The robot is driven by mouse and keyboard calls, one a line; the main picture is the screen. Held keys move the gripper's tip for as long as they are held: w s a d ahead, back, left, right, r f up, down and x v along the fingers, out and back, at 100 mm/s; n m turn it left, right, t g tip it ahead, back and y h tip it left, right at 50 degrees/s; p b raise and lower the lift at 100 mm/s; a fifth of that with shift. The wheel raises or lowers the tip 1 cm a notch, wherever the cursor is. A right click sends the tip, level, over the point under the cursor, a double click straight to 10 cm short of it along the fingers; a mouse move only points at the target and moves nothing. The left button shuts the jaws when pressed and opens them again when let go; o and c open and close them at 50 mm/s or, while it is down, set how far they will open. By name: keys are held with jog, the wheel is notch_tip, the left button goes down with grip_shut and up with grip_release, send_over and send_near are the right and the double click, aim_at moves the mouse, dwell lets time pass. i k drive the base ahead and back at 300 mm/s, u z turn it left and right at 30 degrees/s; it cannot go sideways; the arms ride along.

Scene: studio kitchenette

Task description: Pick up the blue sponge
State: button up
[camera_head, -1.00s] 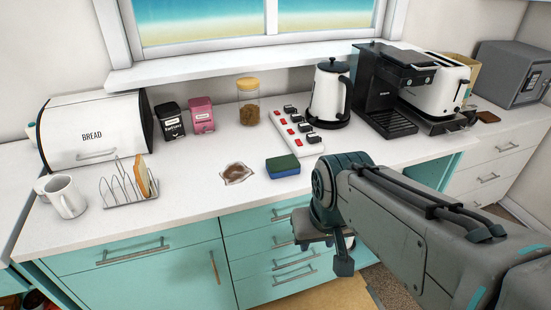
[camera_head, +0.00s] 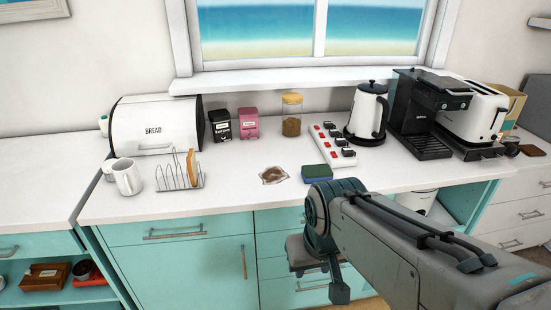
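The blue sponge (camera_head: 317,173), with a dark green top, lies flat on the white countertop (camera_head: 225,208) near its front edge. My gripper (camera_head: 325,284) hangs below the counter level, in front of the teal drawers, apart from the sponge. My arm's wrist joint is close below the sponge in the picture. The fingers are mostly hidden or point away, so I cannot tell whether they are open or shut.
A power strip (camera_head: 331,146) with plugs lies behind the sponge. A kettle (camera_head: 367,113), coffee machine (camera_head: 428,113) and toaster (camera_head: 473,112) stand at the right. A toast rack (camera_head: 179,177), mugs (camera_head: 127,177) and bread box (camera_head: 155,124) stand left. The counter front between rack and stain is clear.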

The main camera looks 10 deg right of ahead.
aim_at(311, 174)
jog(key=u, duration=0.05)
jog(key=i, duration=0.95)
jog(key=z, duration=0.75)
